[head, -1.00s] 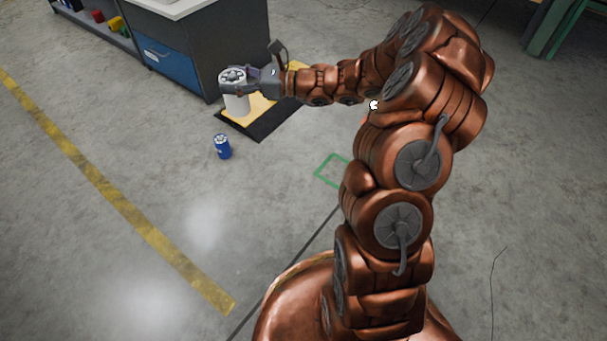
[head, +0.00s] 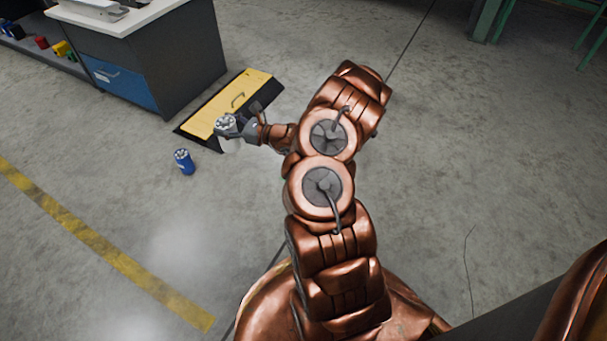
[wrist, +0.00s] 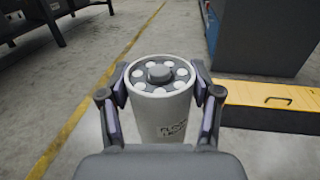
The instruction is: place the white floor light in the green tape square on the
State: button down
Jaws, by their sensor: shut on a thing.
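The white floor light (wrist: 161,112) is a white cylinder with a grey top ringed by pale round lamps. My gripper (wrist: 162,90) is shut on it, one finger on each side, and holds it upright in the wrist view. In the head view the floor light (head: 230,142) is at the end of my gripper (head: 238,130), in front of the yellow and black panel. The green tape square is not visible now; my arm covers the floor around where it showed earlier.
A blue can-shaped object (head: 184,161) stands on the floor left of my gripper. A yellow panel with a handle and black edge (head: 238,100) lies beside a grey and blue cabinet (head: 150,65). Yellow floor tape (head: 100,243) runs at the left. The right floor is clear.

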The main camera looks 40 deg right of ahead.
jog(key=s+d+f+m+t+h+b, duration=0.15)
jog(key=s+d+f+h, duration=0.25)
jog(key=s+d+f, duration=0.4)
jog(key=s+d+f+m+h, duration=0.3)
jog(key=s+d+f, duration=0.15)
jog(key=f, duration=0.55)
jog(key=s+d+f+m+h, duration=0.35)
jog(key=s+d+f, duration=0.3)
jog(key=f, duration=0.25)
jog(key=w+d+f+b, duration=0.5)
jog(key=w+d+b, duration=0.2)
jog(key=w, duration=0.5)
jog(key=shift+w+d+n+b, duration=0.3)
jog(key=shift+d+n+b, duration=0.1)
jog(key=shift+b, duration=0.5)
jog(key=shift+f+h, duration=0.1)
jog(key=shift+h, duration=0.15)
jog(key=shift+f, duration=0.15)
jog(key=shift+c, duration=1.1)
grip_release()
